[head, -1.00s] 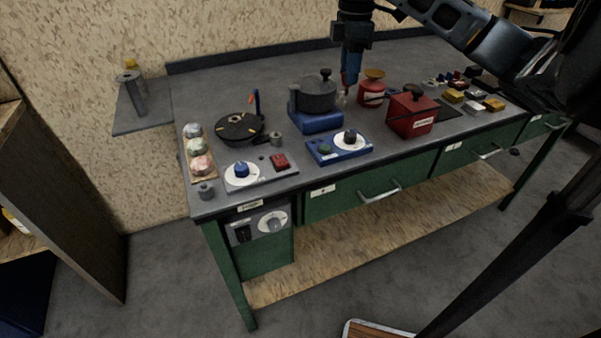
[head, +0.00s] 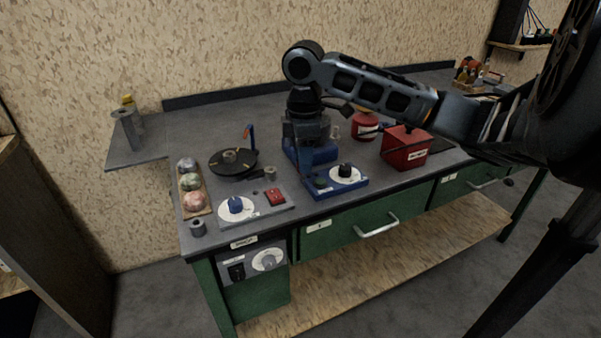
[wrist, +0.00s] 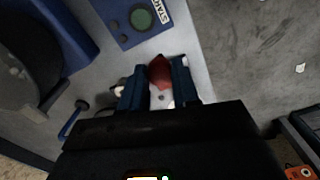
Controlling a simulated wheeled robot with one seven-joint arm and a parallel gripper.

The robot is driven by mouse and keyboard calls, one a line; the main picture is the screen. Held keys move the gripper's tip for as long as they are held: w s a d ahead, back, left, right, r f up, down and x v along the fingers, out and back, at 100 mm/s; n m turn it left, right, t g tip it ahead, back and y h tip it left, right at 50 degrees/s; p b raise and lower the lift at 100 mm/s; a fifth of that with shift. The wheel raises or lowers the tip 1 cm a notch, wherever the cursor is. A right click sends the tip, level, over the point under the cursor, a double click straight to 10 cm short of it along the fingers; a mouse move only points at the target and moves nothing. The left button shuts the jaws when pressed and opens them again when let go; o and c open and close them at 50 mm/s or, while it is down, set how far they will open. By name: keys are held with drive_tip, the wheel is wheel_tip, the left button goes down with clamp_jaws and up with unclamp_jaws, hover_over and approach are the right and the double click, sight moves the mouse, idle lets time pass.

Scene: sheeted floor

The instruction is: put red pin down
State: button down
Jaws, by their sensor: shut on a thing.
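The red pin (wrist: 160,72) shows in the wrist view as a rounded red piece between the two blue fingers of my gripper (wrist: 157,84). My gripper is shut on it. The pin's lower end and whether it touches anything below cannot be told. In the head view my own arm hides the fingers and the pin.
The blue control box (head: 341,178) is in front of the stove; its green button (wrist: 141,19) shows in the wrist view. A grey panel (head: 258,207) and black pan (head: 225,165) are to the left. A red box (head: 404,150) and red canister (head: 362,127) are to the right.

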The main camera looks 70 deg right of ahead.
drive_tip(key=shift+w+a+f, duration=0.3)
drive_tip(key=shift+a, duration=0.1)
drive_tip(key=shift+f, duration=2)
drive_tip(key=shift+f, duration=0.1)
drive_tip(key=c, duration=0.8)
unclamp_jaws()
wheel_tip(320, 180, up, 12)
drive_tip(key=shift+r, duration=0.15)
